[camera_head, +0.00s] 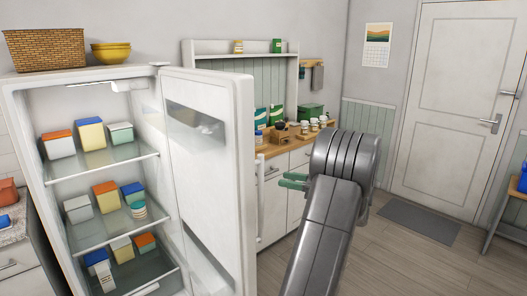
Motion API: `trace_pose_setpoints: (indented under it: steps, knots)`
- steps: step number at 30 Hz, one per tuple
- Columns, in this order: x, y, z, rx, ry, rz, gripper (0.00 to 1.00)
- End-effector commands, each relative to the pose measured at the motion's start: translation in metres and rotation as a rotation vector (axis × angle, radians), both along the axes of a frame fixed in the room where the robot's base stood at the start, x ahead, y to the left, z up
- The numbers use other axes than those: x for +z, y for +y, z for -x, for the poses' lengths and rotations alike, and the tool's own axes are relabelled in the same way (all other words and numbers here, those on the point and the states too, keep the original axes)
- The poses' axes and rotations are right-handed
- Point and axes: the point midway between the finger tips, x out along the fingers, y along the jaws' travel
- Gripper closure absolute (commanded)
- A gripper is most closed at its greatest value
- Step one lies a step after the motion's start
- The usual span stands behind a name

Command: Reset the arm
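My arm rises from the bottom centre, its grey links bent in front of the counter. My gripper (292,181) shows as two green fingers pointing left from behind the arm. A small gap shows between them, and nothing is seen held there. The gripper's base is hidden behind the arm link. The fingers are just right of the open fridge door (215,160) in the picture, in front of the white cabinets (274,205).
The open fridge on the left has several boxes and tubs on its glass shelves (112,160). A wicker basket (45,48) and yellow bowls (110,53) stand on top. A wooden counter (268,147) holds jars and bags.

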Motion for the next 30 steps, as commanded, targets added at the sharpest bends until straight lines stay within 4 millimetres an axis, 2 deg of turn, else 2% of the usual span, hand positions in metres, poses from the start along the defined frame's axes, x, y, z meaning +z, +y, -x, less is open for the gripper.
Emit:
trace_pose_setpoints:
  steps: [1,6,15,17,30]
  knots:
    - [0.003,0.012,-0.004,0.004,0.001,0.0,0.61]
    - [0.002,0.043,-0.016,0.003,0.002,0.0,0.61]
    - [0.001,0.086,-0.033,0.0,0.002,0.0,0.61]
    - [0.001,0.091,-0.035,0.0,0.002,0.0,0.61]
    - [-0.001,0.089,-0.034,-0.015,0.001,0.001,0.61]
